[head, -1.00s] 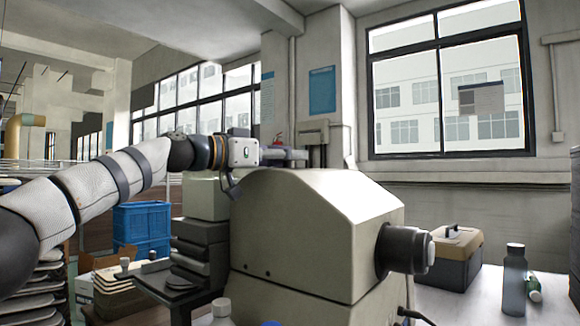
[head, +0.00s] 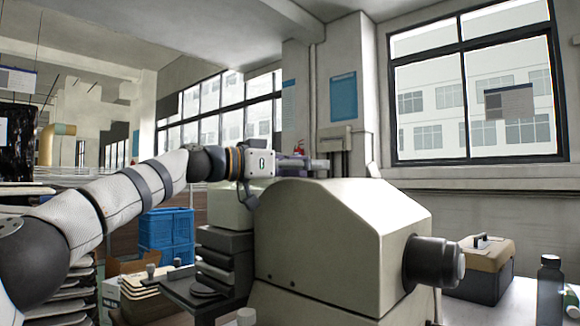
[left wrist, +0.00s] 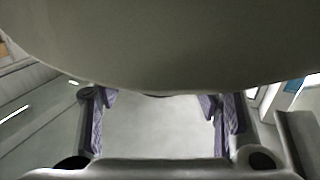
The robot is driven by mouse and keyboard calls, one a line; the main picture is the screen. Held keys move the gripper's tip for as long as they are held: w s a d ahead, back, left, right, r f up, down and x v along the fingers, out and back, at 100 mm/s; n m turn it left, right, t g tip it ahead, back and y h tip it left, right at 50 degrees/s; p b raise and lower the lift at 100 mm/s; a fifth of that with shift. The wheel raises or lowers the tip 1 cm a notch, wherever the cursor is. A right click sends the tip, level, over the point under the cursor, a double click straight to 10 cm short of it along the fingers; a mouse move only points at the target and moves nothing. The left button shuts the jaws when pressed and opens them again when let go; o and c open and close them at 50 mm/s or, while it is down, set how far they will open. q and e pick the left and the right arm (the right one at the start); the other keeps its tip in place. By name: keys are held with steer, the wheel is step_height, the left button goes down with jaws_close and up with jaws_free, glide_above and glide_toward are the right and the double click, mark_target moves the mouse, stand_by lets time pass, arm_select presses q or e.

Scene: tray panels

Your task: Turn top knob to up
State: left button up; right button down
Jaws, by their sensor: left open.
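A large beige machine (head: 335,225) with a sloped housing fills the middle of the head view. A black cylinder (head: 432,263) with a pale end cap sticks out of its right side. I cannot make out which part is the top knob. My left gripper (head: 318,164) reaches in from the left, just above the housing's top left edge in the picture. In the left wrist view my left gripper (left wrist: 160,112) is open, its purple-padded fingers apart with nothing seen between them. A broad grey-beige curved surface covers the top of that view. My right gripper is not in view.
A blue crate (head: 167,240) stands left of the machine, behind stacked trays. A tan and dark toolbox (head: 485,270) and a dark bottle (head: 550,290) stand at the right. A window wall lies behind.

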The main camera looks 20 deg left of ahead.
arm_select(q)
steer(key=v, duration=1)
steer(key=shift+s+a, duration=0.3)
